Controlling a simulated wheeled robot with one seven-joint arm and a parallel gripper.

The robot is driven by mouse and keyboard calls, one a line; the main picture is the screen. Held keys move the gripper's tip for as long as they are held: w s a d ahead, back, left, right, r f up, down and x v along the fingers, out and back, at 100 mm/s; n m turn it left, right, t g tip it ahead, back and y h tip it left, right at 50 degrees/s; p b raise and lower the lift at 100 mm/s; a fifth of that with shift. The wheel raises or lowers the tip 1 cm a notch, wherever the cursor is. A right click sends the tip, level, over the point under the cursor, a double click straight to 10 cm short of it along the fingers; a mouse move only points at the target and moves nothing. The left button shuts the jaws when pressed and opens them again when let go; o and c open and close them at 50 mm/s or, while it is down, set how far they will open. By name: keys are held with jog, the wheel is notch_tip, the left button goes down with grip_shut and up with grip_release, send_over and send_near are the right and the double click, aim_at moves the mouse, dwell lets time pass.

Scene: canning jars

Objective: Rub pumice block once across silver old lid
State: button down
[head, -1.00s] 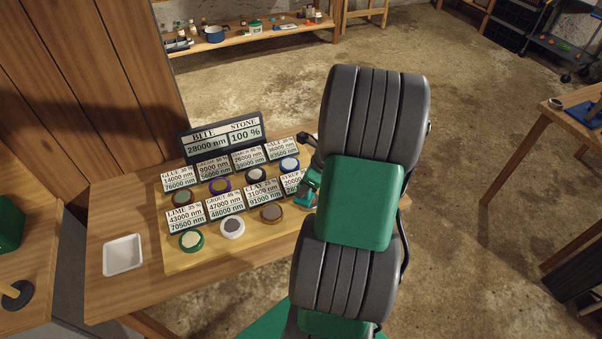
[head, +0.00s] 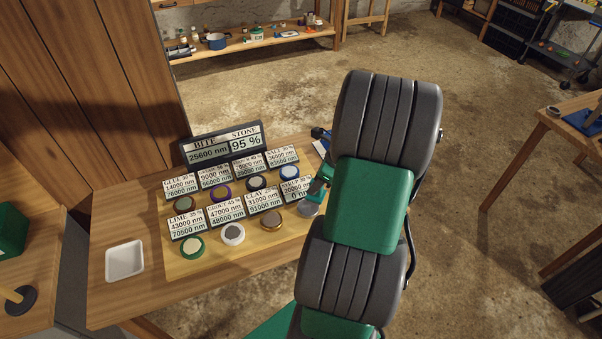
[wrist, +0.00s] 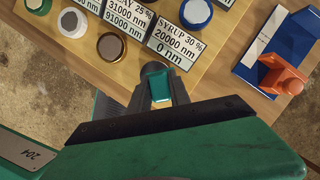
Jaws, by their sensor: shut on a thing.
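The silver lid (head: 308,208) lies at the right end of the front row on the board, by the SYRUP sign (head: 293,190), which reads 30 %, 20000 nm and 0 nm. My gripper (head: 317,192) is just above and behind it, partly covered by my arm. The display sign (head: 225,144) reads BITE 25600 nm and STONE 95 %.
Several coloured lids with signs stand in two rows, including a gold-rimmed lid (head: 271,220) and a white lid (head: 232,233). A white tray (head: 124,260) is at the table's left.

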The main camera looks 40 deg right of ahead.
jog(key=shift+r+p, duration=2.1)
jog(key=shift+r, duration=0.2)
